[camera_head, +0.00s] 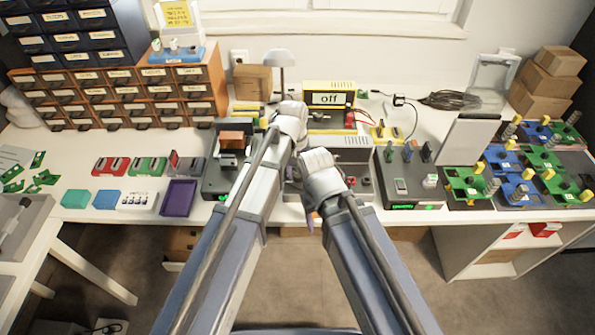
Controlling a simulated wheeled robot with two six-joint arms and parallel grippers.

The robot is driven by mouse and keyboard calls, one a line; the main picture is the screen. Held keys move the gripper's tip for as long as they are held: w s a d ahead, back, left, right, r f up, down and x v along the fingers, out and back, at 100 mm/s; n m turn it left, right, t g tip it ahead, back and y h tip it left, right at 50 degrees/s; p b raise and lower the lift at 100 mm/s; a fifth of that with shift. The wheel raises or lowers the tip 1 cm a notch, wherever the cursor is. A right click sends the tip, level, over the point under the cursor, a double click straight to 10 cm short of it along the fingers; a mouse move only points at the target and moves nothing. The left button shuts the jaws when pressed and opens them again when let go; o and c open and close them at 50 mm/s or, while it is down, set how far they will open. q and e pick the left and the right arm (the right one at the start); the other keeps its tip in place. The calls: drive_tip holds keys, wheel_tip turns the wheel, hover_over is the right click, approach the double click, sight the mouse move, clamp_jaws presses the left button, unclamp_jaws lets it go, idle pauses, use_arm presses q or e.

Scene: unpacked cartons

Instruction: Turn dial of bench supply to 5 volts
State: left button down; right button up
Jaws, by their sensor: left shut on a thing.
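The bench supply (331,88) is a yellow-framed unit at the back of the table, below the window. Its pale display reads "off", with red and dark parts at its right side. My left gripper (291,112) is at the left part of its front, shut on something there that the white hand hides. The dial itself is not clearly visible. My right gripper (317,163) is nearer, in front of a grey device (350,143); its fingers are hidden.
Orange and blue drawer cabinets (110,95) stand at the left. A dark station (218,178) is left of my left arm. A dark unit with green lights (405,180) and several coloured circuit boards (500,190) fill the right. Small trays (178,197) lie front left.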

sight(296, 173)
use_arm(q)
drive_tip(key=m, duration=0.3)
drive_tip(key=shift+m, duration=2.1)
drive_tip(key=shift+c, duration=2.3)
unclamp_jaws()
wheel_tip(296, 173, up, 8)
drive_tip(key=p, duration=0.8)
drive_tip(key=shift+w+a, duration=0.15)
drive_tip(key=shift+f, duration=0.1)
